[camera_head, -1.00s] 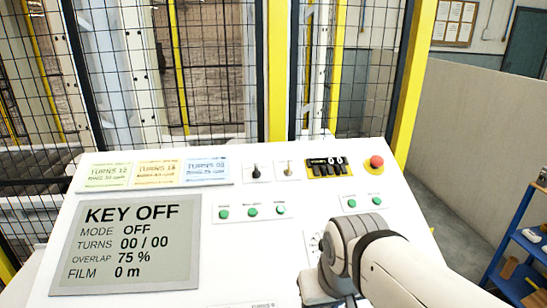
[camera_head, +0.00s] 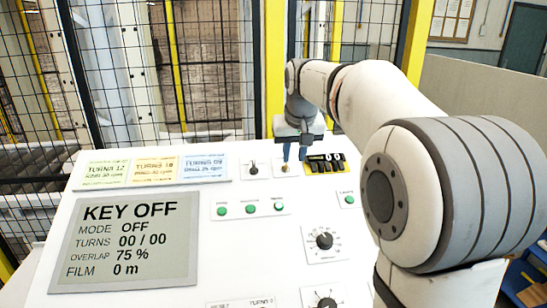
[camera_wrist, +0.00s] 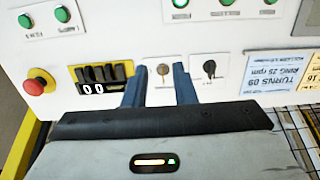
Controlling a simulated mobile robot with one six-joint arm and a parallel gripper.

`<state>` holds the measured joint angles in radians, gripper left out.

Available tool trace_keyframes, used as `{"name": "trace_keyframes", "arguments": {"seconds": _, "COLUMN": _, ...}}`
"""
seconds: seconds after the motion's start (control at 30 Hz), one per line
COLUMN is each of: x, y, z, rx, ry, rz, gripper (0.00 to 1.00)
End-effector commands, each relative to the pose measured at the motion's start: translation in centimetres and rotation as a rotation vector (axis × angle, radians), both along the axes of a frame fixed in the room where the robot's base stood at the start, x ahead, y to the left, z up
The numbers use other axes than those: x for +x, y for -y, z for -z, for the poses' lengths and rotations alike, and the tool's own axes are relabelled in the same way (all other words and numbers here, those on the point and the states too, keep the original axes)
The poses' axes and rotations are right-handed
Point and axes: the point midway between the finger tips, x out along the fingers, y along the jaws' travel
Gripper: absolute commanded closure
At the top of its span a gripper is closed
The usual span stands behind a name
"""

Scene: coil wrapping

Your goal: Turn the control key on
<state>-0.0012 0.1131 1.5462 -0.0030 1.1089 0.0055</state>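The key switch (camera_head: 287,172) is a small metal key on a white plate near the back edge of the sloping white panel. It also shows in the wrist view (camera_wrist: 163,70). My gripper (camera_head: 295,151) is over the key's plate, its two blue fingers pointing down. In the wrist view the fingers (camera_wrist: 159,86) stand apart, one on each side of the key in the picture, with nothing held. I cannot tell how far the tips are from the panel. The display (camera_head: 129,238) reads KEY OFF, MODE OFF, TURNS 00 / 00.
A black selector knob (camera_wrist: 209,68) sits beside the key; a black counter (camera_wrist: 102,77) is on the other side. The red emergency button (camera_wrist: 37,80) is farther along. Green buttons (camera_head: 250,208) and a dial (camera_head: 324,240) are nearer. A mesh fence (camera_head: 200,70) stands behind the panel.

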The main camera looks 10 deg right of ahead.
Motion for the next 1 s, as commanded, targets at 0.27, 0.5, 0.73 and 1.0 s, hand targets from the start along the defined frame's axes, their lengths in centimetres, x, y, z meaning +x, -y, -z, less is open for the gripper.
{"name": "trace_keyframes", "arguments": {"seconds": 0.27, "x": 6.0, "y": 0.0, "z": -0.7, "rx": 0.001, "ry": 0.016, "rz": 0.001, "gripper": 0.76}}
{"name": "trace_keyframes", "arguments": {"seconds": 0.5, "x": 7.3, "y": 0.0, "z": 1.7, "rx": 0.001, "ry": 0.015, "rz": 0.0, "gripper": 0.76}}
{"name": "trace_keyframes", "arguments": {"seconds": 0.73, "x": 8.6, "y": -0.1, "z": 4.9, "rx": 0.001, "ry": 0.017, "rz": -0.001, "gripper": 0.76}}
{"name": "trace_keyframes", "arguments": {"seconds": 1.0, "x": 9.2, "y": -0.1, "z": 6.3, "rx": 0.001, "ry": 0.019, "rz": -0.002, "gripper": 0.76}}
